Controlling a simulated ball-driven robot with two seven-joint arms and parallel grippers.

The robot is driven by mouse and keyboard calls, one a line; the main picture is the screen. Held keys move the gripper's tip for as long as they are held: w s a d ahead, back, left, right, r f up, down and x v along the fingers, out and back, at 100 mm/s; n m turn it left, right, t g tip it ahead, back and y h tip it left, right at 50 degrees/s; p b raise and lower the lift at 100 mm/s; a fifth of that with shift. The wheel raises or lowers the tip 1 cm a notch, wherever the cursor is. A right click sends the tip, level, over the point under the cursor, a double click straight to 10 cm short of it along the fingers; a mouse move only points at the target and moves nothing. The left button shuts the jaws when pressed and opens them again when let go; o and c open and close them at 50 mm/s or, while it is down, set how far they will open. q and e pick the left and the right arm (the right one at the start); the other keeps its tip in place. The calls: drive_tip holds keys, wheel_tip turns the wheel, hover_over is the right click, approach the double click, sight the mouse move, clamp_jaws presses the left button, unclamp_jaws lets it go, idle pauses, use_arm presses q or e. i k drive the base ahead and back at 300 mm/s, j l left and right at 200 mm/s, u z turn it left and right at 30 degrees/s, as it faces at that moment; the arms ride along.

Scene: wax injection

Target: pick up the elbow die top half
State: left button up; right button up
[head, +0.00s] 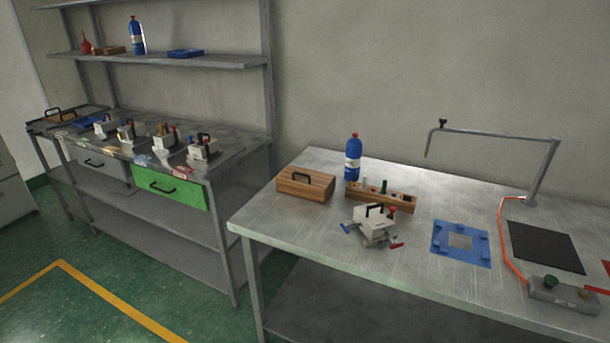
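A pale metal die (373,228) with a black handle on top sits on the right metal table (300,235). It has a blue-handled part on its left side and red-handled parts on its right. Its top half appears to rest on its lower half; the seam is too small to make out. Several similar dies with black handles, one of them here (201,149), stand on the left bench. No label shows which die is the elbow one. Neither of my grippers is in view.
Behind the die stand a wooden box (305,186), a wooden rack (398,201) and a blue bottle (353,158). Green floor is clear at front left.

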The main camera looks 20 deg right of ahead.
sight(375, 221)
drive_tip(key=i+l, duration=0.1)
drive_tip(key=l, duration=0.3)
drive_tip(key=i+l+u, duration=0.15)
drive_tip(key=l, duration=0.7)
drive_tip(key=i+u, duration=0.05)
